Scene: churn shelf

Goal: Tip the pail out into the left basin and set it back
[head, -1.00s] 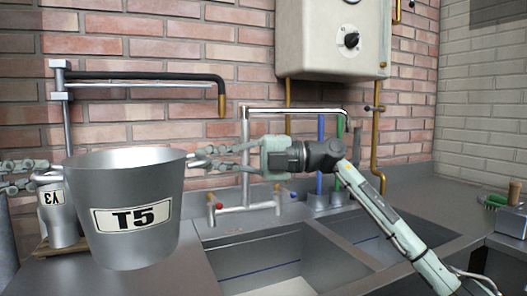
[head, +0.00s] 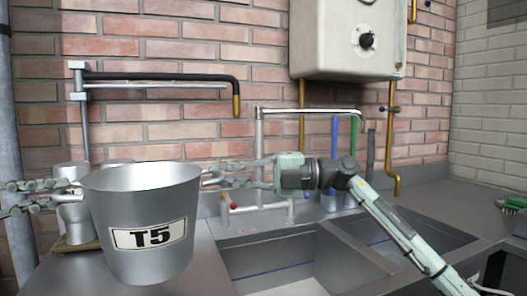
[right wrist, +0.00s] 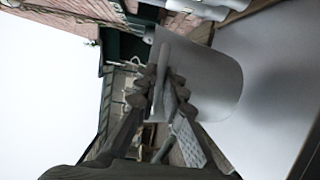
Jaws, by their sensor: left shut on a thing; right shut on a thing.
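The grey metal pail (head: 115,215), labelled T5, is near upright at the left of the head view, in front of the counter. My left gripper (head: 80,191) is shut on its left rim side. My right gripper (head: 208,177) is shut on its right rim side. In the right wrist view the pail wall (right wrist: 215,85) fills the middle, with my right fingers (right wrist: 165,75) at its edge. The left basin (head: 265,255) is to the right of the pail, partly cut off by the frame. Whatever is inside the pail is hidden.
A tap (head: 260,155) stands behind the left basin. A pipe with a dark sleeve (head: 165,77) reaches over behind the pail. Pale metal vessels (head: 72,212) stand on a wooden board behind it. The right basin (head: 390,240) lies under my right arm. A white wall heater (head: 350,40) hangs above.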

